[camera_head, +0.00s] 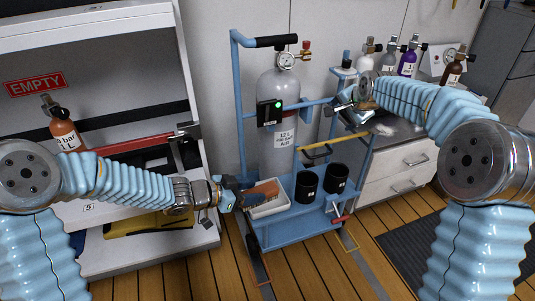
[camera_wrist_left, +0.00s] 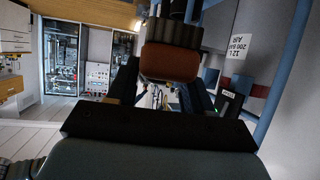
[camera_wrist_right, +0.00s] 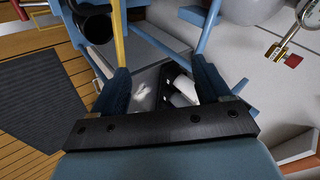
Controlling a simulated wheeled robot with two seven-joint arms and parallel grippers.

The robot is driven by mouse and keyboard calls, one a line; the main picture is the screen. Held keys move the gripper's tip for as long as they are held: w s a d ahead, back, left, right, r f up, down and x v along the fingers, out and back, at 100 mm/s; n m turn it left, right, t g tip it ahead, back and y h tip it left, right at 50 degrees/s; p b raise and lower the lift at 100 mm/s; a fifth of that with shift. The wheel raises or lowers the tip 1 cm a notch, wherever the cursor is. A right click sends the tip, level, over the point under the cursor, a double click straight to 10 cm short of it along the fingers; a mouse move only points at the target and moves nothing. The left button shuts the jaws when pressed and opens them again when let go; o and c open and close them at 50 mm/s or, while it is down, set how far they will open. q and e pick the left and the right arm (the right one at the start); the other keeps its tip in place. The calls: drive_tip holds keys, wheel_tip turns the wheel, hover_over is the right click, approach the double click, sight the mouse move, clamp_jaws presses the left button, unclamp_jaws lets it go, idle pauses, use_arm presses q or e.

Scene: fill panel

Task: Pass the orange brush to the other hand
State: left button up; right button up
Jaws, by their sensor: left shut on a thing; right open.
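The orange brush (camera_head: 264,188) is held out to the right of my left gripper (camera_head: 232,192), above or just at the white tray on the blue cart. In the left wrist view the brush shows as an orange-brown block (camera_wrist_left: 170,62) with a dark ribbed part above it, between the fingers. My left gripper is shut on it. My right gripper (camera_head: 348,108) is up and to the right, by the cart's rear post and the counter, well apart from the brush. In the right wrist view its fingers (camera_wrist_right: 162,85) are spread and nothing is held between them.
The blue cart (camera_head: 290,233) carries a grey gas cylinder (camera_head: 278,88), a white tray (camera_head: 270,211) and two black cups (camera_head: 307,188). A white shelf unit with an orange bottle (camera_head: 64,131) stands at left. Several bottles stand on the counter at right. Free floor lies in front.

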sight(267, 185)
drive_tip(key=s+a+g, duration=0.1)
drive_tip(key=a, duration=0.3)
drive_tip(key=s+a+f+g, duration=0.1)
drive_tip(key=a, duration=0.2)
drive_tip(key=s+a+f+g, duration=0.1)
drive_tip(key=a, duration=0.3)
drive_tip(key=shift+s+a+f+g+y, duration=0.25)
drive_tip(key=shift+s+a+g+y, duration=0.05)
drive_tip(key=shift+s+y, duration=0.1)
drive_tip(key=s+a+f+m+g+h, duration=0.15)
drive_tip(key=s+a+g, duration=0.35)
drive_tip(key=s+a, duration=0.5)
drive_tip(key=shift+n, duration=0.25)
drive_tip(key=f, duration=0.7)
drive_tip(key=a+f, duration=0.1)
drive_tip(key=f, duration=0.3)
drive_tip(key=shift+w+f, duration=0.25)
drive_tip(key=shift+w, duration=0.1)
drive_tip(key=c, duration=1)
use_arm(q)
drive_tip(key=o, duration=1.1)
use_arm(e)
drive_tip(key=shift+c, duration=0.4)
use_arm(q)
drive_tip(key=shift+o, duration=0.2)
